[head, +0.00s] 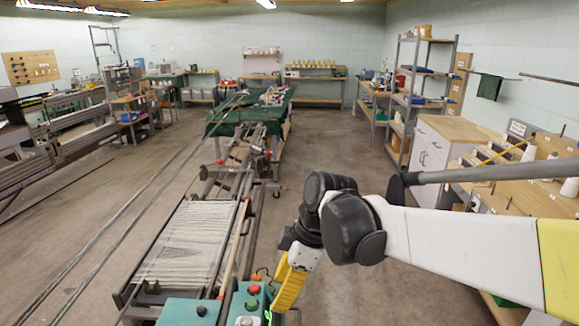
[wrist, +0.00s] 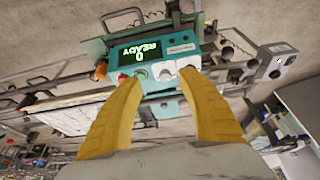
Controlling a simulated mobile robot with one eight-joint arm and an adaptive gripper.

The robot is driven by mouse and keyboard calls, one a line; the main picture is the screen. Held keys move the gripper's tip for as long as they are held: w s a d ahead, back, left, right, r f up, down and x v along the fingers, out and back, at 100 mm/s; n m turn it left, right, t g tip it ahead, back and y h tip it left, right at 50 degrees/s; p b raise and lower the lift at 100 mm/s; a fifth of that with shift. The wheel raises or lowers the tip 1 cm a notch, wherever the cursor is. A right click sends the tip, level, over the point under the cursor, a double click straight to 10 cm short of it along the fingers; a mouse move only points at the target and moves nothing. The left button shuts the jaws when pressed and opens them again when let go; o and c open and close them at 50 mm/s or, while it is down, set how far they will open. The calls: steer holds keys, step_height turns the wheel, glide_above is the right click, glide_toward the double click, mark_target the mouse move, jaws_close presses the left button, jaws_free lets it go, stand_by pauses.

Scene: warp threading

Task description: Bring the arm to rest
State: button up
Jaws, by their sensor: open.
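My arm reaches in from the right in the head view, its white link and dark joints bent downward. My gripper (wrist: 162,92) shows two yellow fingers, spread apart with nothing between them. In the head view the yellow finger part (head: 290,284) hangs beside the teal control box (head: 247,300) at the bottom. In the wrist view the control box (wrist: 156,62) lies beyond the fingertips, with a lit display reading READY and 0, upside down. Whether a fingertip touches the box I cannot tell.
The warp frame with pale threads (head: 185,245) stretches away left of my gripper. A green-covered table (head: 240,118) stands behind it. A wooden bench with cones (head: 540,175) and a shelf rack (head: 425,90) are at right. Open floor (head: 335,165) lies between.

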steer(key=s+d+m+t+h, duration=0.1)
steer(key=s+d+m+t, duration=0.1)
steer(key=s+d+m, duration=0.2)
steer(key=s+d+r+m+t+h, duration=0.1)
steer(key=s+d+m, duration=0.3)
steer(key=d+m, duration=0.4)
steer(key=s+d+m+t+h, duration=0.2)
steer(key=s+d+m+t, duration=0.2)
steer(key=d, duration=0.5)
steer(key=shift+d+r+m, duration=0.2)
steer(key=shift+d+m, duration=0.1)
steer(key=shift+m, duration=0.6)
